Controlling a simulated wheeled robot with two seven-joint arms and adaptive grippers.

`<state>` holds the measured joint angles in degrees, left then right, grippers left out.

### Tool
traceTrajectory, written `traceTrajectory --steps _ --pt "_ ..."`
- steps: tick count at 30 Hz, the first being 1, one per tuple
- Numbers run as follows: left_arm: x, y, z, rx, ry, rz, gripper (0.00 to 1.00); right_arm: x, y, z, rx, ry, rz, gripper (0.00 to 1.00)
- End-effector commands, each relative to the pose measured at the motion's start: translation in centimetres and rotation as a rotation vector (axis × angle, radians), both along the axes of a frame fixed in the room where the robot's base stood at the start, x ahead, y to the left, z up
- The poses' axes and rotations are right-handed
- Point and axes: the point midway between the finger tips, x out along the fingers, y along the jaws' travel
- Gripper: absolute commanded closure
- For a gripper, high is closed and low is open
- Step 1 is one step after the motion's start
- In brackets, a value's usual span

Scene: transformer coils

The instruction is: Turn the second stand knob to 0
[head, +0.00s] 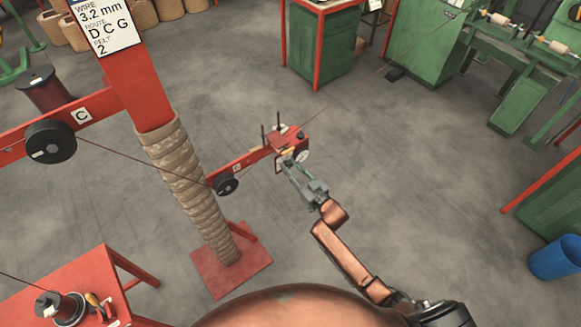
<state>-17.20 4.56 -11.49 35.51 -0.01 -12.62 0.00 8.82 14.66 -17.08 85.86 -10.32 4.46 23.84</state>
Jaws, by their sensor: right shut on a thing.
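The red stand has a post (150,85) wrapped in tan rope, on a red base plate. A red arm runs right from the post to a small red unit (283,137) with two thin upright rods. On the unit's near face is a white dial (303,156). My right gripper (287,156) reaches this unit and is shut at its face, on what seems to be the knob beside the dial. The gripper hides most of the knob, and its setting is too small to read. My left gripper is not in view.
A black pulley (227,185) sits on the arm, and another pulley (50,141) marked C is at left. A wire runs through them. A red table (88,275) stands at lower left, a blue bin (555,258) at right. Green machines (430,40) stand behind; the floor between is clear.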

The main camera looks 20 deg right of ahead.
Motion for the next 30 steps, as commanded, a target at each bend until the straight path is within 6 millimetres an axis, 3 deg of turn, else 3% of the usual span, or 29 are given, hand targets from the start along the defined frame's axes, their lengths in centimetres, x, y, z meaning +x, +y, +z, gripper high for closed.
traceTrajectory --steps 30 --pt "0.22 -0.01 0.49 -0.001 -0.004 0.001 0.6 -0.14 0.3 -0.31 -0.704 -0.253 0.002 1.0"
